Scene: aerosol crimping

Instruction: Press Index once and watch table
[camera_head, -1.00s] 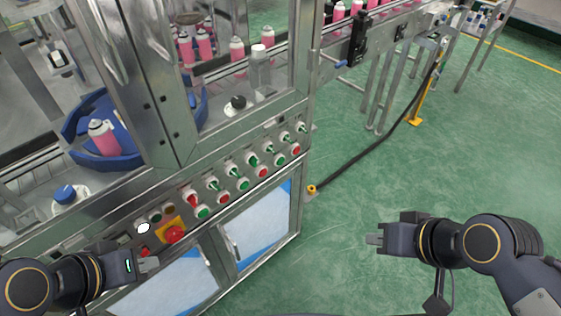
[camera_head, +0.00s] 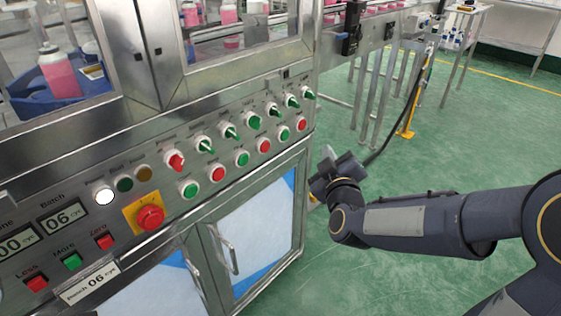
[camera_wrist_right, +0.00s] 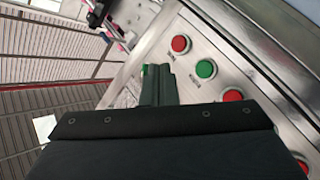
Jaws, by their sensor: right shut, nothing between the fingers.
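The control panel (camera_head: 165,185) runs along the front of the machine with red and green push buttons and green switches. I cannot read which button is Index. The blue table (camera_head: 32,103) shows behind the glass at the upper left, with a pink can (camera_head: 58,72) on it. My right gripper (camera_head: 328,160) is shut and empty, just right of the panel's right end. In the right wrist view, its closed fingers (camera_wrist_right: 158,85) point along the panel beside a green button (camera_wrist_right: 205,69) and a red button (camera_wrist_right: 180,44); no contact shows. My left gripper is out of view.
A red stop knob (camera_head: 150,217) on a yellow plate sticks out of the panel. Counter displays (camera_head: 64,217) sit at its left. Cabinet doors with handles (camera_head: 228,250) are below. A conveyor stand (camera_head: 385,95) and a cable are behind my right arm.

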